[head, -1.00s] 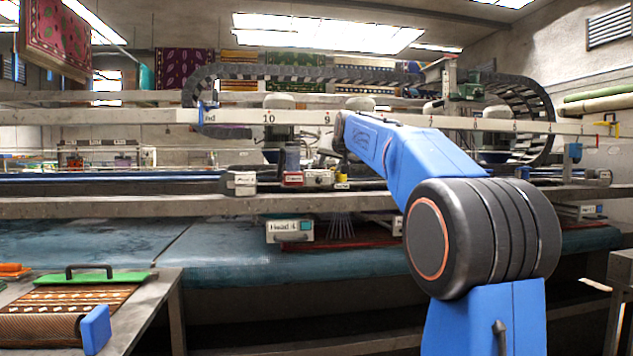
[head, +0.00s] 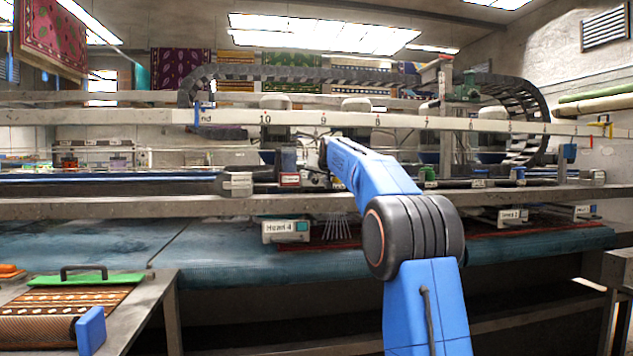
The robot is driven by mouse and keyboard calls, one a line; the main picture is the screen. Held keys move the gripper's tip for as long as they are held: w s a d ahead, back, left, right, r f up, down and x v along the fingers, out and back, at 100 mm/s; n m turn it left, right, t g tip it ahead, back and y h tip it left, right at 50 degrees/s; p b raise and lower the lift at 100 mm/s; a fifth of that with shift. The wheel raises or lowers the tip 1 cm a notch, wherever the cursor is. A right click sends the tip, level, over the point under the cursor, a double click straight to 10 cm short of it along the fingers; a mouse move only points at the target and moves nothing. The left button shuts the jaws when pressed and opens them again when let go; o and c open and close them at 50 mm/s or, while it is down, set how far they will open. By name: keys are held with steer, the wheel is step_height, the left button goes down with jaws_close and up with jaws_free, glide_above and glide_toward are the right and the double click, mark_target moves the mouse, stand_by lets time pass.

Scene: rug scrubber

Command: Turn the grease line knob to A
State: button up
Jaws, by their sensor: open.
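My blue arm reaches up and away toward the machine's middle rail. My gripper (head: 316,172) is small and dark at its far end, partly hidden behind my forearm. It is in front of a cluster of small fittings, just right of a grey cylinder (head: 289,160) with a red label block (head: 290,180) below it. The grease line knob cannot be picked out clearly; that spot is crowded and partly covered by my gripper. I cannot tell whether the jaws touch anything, and no letter A is readable.
A numbered white beam (head: 400,122) crosses above my gripper. A grey rail (head: 150,208) runs below it. A box marked Head 4 (head: 285,231) hangs over the blue belt (head: 220,261). A table (head: 145,300) with a patterned rug and green-backed brush stands at lower left.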

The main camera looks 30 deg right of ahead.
mark_target(317, 181)
steer(key=shift+x, duration=1.5)
steer(key=shift+c, duration=0.3)
jaws_close()
steer(key=m+y, duration=0.2)
steer(key=m, duration=0.1)
steer(key=m+t, duration=0.1)
steer(key=shift+s+d+f+y, duration=0.1)
steer(key=shift+d+y, duration=0.25)
steer(key=shift+y, duration=0.05)
steer(key=m+t+y, duration=0.1)
steer(key=m, duration=0.1)
steer(key=m+y, duration=0.1)
steer(key=m, duration=0.1)
steer(key=shift+d+f+t, duration=0.1)
steer(key=shift+f+t, duration=0.1)
steer(key=shift+t, duration=0.2)
steer(key=shift+m, duration=0.3)
